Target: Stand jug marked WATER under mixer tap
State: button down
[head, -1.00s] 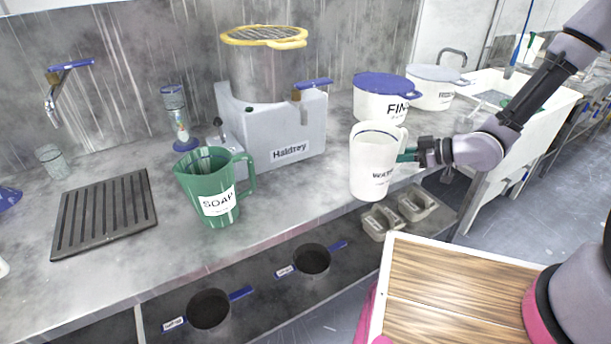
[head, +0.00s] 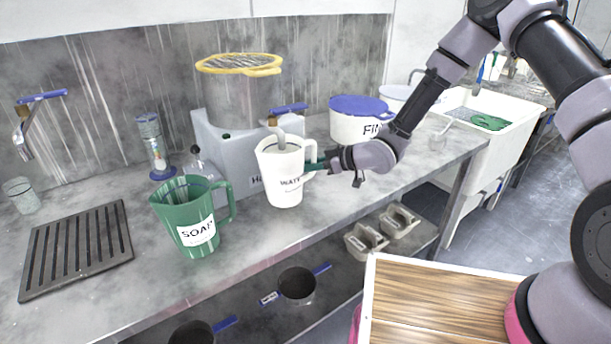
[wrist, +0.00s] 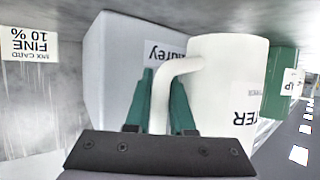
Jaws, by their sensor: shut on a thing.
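The white jug marked WATER (head: 283,180) is upright in front of the pale grey machine (head: 222,150), whose label is partly hidden. My gripper (head: 314,164) is shut on the jug's handle from the right. In the wrist view the handle (wrist: 163,95) lies between the green fingers (wrist: 166,105), with the jug body (wrist: 225,65) beside it. A tap with a blue lever (head: 289,109) is on the machine; its grey spout shows just above or at the jug's mouth. Whether the jug's base touches the counter I cannot tell. Another blue-levered tap (head: 24,130) is on the left wall.
A green SOAP jug (head: 192,218) stands left of the WATER jug, near the counter's front. A slatted drain plate (head: 75,250) lies at left. A blue-lidded tub (head: 350,125) stands behind my gripper. Pans (head: 297,287) are on the lower shelf.

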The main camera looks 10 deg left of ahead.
jog(key=shift+d+f, duration=0.15)
jog(key=shift+f, duration=1.3)
jog(key=shift+f, duration=0.15)
jog(key=c, duration=0.8)
grip_release()
jog(key=shift+d+r, duration=0.15)
jog(key=shift+r, duration=0.05)
jog(key=v, duration=1.1)
jog(key=shift+d+r, duration=0.15)
jog(key=shift+d, duration=0.2)
